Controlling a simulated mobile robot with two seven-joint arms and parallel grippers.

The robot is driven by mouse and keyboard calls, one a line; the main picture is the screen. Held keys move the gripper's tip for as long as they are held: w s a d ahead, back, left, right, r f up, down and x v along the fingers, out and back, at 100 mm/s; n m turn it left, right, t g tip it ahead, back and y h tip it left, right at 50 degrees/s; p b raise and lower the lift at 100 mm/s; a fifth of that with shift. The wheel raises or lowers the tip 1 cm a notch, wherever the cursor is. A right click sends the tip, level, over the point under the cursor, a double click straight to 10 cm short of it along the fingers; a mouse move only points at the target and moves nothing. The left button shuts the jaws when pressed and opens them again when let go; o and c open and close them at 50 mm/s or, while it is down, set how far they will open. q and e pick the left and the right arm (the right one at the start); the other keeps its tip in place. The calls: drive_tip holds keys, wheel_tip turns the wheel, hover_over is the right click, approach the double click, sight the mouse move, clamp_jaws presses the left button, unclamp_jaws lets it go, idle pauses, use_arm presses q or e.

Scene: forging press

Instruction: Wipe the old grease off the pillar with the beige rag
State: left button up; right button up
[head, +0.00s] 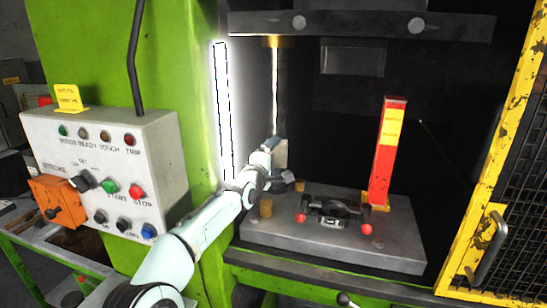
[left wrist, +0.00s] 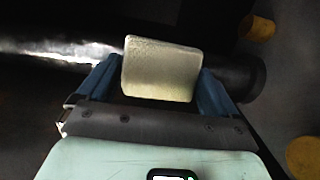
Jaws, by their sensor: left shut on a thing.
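The beige rag (head: 281,153) is a small folded pad between the fingers of my left gripper (head: 271,147). In the left wrist view the rag (left wrist: 160,72) fills the space between the two blue fingers. The pillar (head: 274,95) is an upright shiny post at the back left of the press, bright along one side. The rag is at its lower part and covers some of it. In the left wrist view the dark pillar (left wrist: 45,75) runs behind the rag with a pale streak on it. I cannot tell whether rag and pillar touch, or whether the streak is grease or glare.
A red post (head: 384,155) with a yellow label stands on the press bed (head: 345,255). Red-knobbed handles and a dark die (head: 333,208) lie before it. A control box (head: 105,170) is at left, a yellow mesh guard (head: 490,190) at right. The press ram (head: 360,25) hangs above.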

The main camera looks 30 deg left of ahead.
use_arm(q)
drive_tip(key=shift+r, duration=0.2)
use_arm(e)
drive_tip(key=shift+w, duration=0.1)
use_arm(q)
wheel_tip(320, 180, up, 2)
drive_tip(key=shift+r+p, duration=0.2)
drive_tip(key=shift+p, duration=0.35)
use_arm(e)
drive_tip(key=shift+w+r, duration=0.7)
drive_tip(key=shift+w, duration=0.1)
